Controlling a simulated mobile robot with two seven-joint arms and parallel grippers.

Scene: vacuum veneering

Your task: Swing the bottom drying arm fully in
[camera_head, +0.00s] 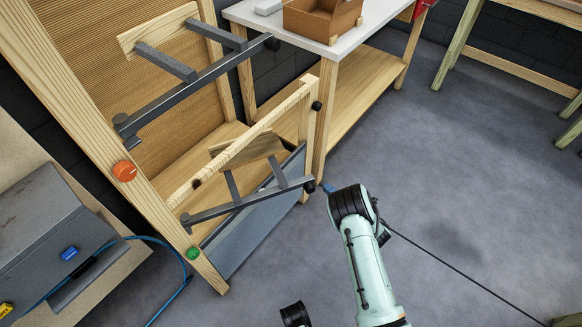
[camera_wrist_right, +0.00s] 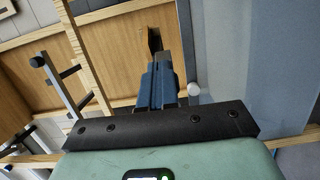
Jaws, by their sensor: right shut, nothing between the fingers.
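The bottom drying arm (camera_head: 245,202) is a dark grey bar in the head view. It runs from near the green knob (camera_head: 193,253) on the rack's front post to a black end cap (camera_head: 310,187), with two grey crossbars reaching back from it. It stands out at an angle from the rack. My right gripper (camera_head: 326,187) is just right of that end cap; I cannot tell whether they touch. Its blue fingers also show in the wrist view (camera_wrist_right: 158,85), shut with nothing between them.
The upper drying arm (camera_head: 195,90) is above, by the orange knob (camera_head: 125,171). A wooden rail (camera_head: 240,143) and a wooden panel (camera_head: 247,153) are above the bottom arm. A white-topped bench (camera_head: 345,45) stands behind. Grey floor (camera_head: 460,180) at right is mostly clear.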

